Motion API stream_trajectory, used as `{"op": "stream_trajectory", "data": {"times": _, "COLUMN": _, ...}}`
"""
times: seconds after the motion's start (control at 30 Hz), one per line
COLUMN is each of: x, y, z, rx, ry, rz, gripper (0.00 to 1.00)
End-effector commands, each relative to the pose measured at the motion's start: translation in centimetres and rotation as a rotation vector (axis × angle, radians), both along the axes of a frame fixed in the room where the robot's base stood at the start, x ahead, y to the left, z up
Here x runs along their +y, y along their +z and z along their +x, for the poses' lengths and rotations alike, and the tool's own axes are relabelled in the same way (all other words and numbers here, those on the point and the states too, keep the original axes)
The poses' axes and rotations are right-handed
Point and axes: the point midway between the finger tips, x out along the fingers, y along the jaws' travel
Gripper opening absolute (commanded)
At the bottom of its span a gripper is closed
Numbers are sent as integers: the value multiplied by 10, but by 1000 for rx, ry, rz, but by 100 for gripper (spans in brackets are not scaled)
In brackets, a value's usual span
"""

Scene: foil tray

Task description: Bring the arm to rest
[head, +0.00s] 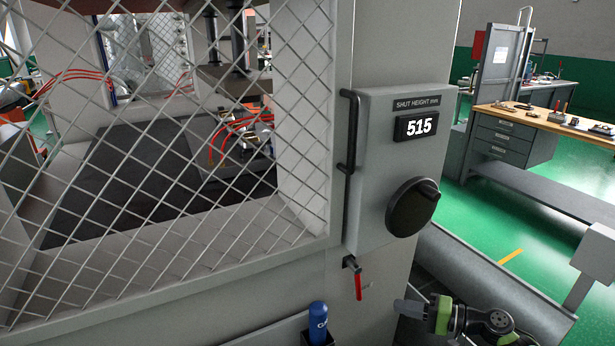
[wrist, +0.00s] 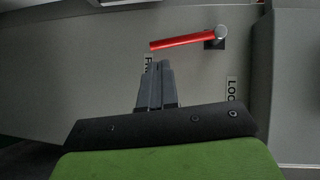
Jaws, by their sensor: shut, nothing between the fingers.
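My gripper (head: 400,307) is at the lower right of the head view, in front of the machine's grey front and below the dial box. It also shows in the wrist view (wrist: 158,66), with its two dark fingers closed together and empty. A small red-handled lever (head: 358,284) hangs downward to the left of my gripper in the head view. In the wrist view the lever (wrist: 184,41) lies across the picture beyond the fingertips, with a visible gap between. Labels beside it are partly hidden; one begins "LOC".
A grey box (head: 375,215) carries a display (head: 417,126) reading 515 and a black dial (head: 413,207). A mesh guard (head: 170,150) covers the press at left. A blue bottle (head: 318,325) stands low in front. A workbench (head: 545,122) stands at right, with open green floor nearby.

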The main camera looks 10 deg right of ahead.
Motion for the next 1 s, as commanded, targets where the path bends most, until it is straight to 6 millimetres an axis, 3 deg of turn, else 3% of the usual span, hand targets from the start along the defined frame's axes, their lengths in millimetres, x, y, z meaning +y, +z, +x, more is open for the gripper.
{"op": "stream_trajectory", "data": {"times": 0.03, "x": 22, "y": 17, "z": 1, "rx": 25, "ry": 70, "rz": -69, "gripper": 0}}
{"op": "stream_trajectory", "data": {"times": 0.2, "x": 97, "y": 57, "z": -16, "rx": 163, "ry": 299, "rz": -376, "gripper": 0}}
{"op": "stream_trajectory", "data": {"times": 0.4, "x": 149, "y": 111, "z": -63, "rx": 279, "ry": 432, "rz": -781, "gripper": 0}}
{"op": "stream_trajectory", "data": {"times": 0.57, "x": 168, "y": 166, "z": -113, "rx": 304, "ry": 416, "rz": -1075, "gripper": 0}}
{"op": "stream_trajectory", "data": {"times": 0.8, "x": 175, "y": 247, "z": -206, "rx": 225, "ry": 242, "rz": -1364, "gripper": 0}}
{"op": "stream_trajectory", "data": {"times": 0.9, "x": 170, "y": 269, "z": -247, "rx": 165, "ry": 152, "rz": -1408, "gripper": 0}}
{"op": "stream_trajectory", "data": {"times": 1.0, "x": 165, "y": 278, "z": -279, "rx": 111, "ry": 84, "rz": -1412, "gripper": 0}}
